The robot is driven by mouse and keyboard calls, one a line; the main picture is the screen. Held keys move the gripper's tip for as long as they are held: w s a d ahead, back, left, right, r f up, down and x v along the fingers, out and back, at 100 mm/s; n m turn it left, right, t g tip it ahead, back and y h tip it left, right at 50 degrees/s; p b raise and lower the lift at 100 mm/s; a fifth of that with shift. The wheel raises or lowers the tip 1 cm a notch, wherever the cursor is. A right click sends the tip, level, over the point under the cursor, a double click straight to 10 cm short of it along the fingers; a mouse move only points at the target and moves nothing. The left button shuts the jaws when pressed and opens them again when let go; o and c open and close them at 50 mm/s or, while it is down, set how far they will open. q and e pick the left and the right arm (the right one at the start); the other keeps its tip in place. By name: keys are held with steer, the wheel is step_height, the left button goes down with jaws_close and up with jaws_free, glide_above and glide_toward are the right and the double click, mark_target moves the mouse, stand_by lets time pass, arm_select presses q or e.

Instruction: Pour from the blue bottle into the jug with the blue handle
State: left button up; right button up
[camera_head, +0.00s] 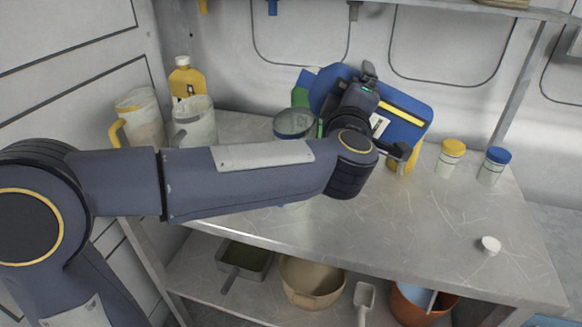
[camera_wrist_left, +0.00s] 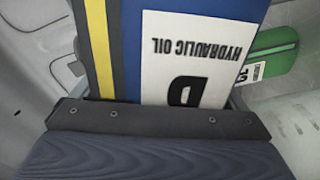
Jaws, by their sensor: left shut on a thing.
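The blue bottle (camera_head: 405,115), with a yellow stripe and a white label, is held strongly tilted above the back of the bench. My left gripper (camera_head: 362,96) is shut on it. In the left wrist view the blue bottle (camera_wrist_left: 215,12) fills the top, its "HYDRAULIC OIL" label upside down. A clear jug (camera_head: 293,122) with a dark bluish rim stands on the bench left of my gripper. My forearm hides its lower part and no handle shows, so I cannot tell its handle colour. The bottle's mouth and any stream are not visible. My right gripper is not in view.
A jug with a yellow handle (camera_head: 138,115), another clear jug (camera_head: 194,122) and a yellow bottle (camera_head: 187,80) stand at left. A green bottle (camera_head: 302,88) is behind. Jars with yellow (camera_head: 451,158) and blue lids (camera_head: 494,165) and a white cap (camera_head: 490,245) are right. The front right bench is mostly clear.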

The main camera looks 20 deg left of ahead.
arm_select(q)
steer(key=shift+r, duration=0.15)
stand_by(0.3)
steer(key=shift+d+r+n+b, duration=0.1)
steer(key=shift+n+b, duration=0.25)
steer(key=shift+n, duration=0.15)
steer(key=shift+r, duration=0.1)
steer(key=shift+r+n, duration=0.3)
steer(key=shift+n, duration=0.7)
stand_by(1.2)
steer(key=shift+r, duration=0.1)
stand_by(0.5)
